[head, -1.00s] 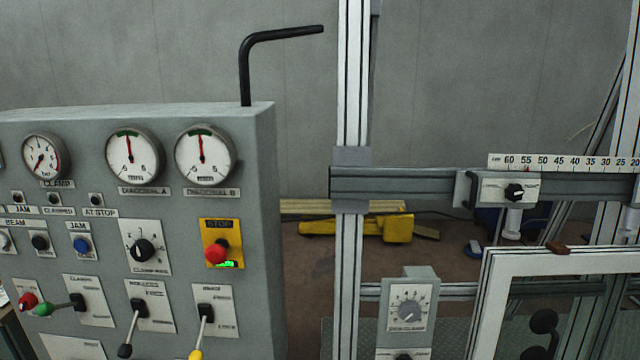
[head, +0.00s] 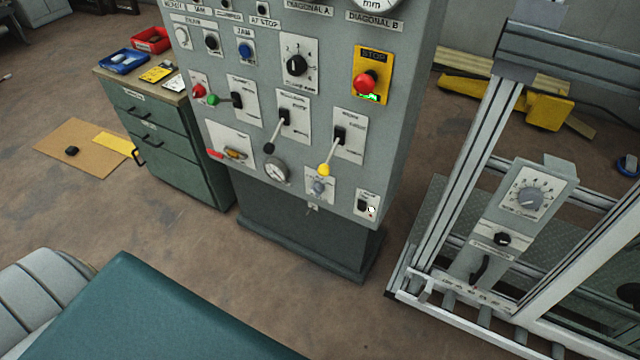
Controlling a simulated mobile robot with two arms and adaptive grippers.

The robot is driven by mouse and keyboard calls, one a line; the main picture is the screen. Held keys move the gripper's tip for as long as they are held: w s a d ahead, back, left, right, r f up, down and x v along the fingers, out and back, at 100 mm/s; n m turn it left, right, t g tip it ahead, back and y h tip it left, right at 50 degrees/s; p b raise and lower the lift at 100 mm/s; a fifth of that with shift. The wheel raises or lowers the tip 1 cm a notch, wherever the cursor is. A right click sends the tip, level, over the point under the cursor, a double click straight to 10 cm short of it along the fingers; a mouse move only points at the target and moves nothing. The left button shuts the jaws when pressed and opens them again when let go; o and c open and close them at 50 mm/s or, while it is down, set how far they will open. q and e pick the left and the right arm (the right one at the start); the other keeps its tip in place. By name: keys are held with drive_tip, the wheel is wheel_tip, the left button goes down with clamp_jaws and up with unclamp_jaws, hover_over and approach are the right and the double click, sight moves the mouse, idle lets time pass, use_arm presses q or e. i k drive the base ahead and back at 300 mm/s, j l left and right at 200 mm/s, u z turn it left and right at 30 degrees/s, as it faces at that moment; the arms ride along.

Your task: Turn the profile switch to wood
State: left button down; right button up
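The grey control panel (head: 350,110) stands in the middle of the head view with several switches. A black rotary knob (head: 297,66) sits on a white plate in its upper part. A black-ended lever (head: 276,135) and a yellow-ended lever (head: 332,152) sit below it. A small black switch (head: 362,205) is on a white plate at the lower right corner. The labels are too small to read, so I cannot tell which one is the profile switch or how it is set. Neither of my grippers shows.
A red stop button (head: 366,83) is on the panel. A green drawer cabinet (head: 170,150) with trays stands to the left. The metal frame machine (head: 465,170) with a dial box (head: 525,197) is at right. A teal surface (head: 150,315) fills the lower left. Open floor lies between.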

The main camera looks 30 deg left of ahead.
sight(317, 188)
drive_tip(key=u, duration=0.7)
drive_tip(key=i+j+u, duration=0.2)
drive_tip(key=j+u, duration=0.25)
drive_tip(key=i+j+u, duration=0.15)
drive_tip(key=u, duration=0.3)
drive_tip(key=i, duration=0.1)
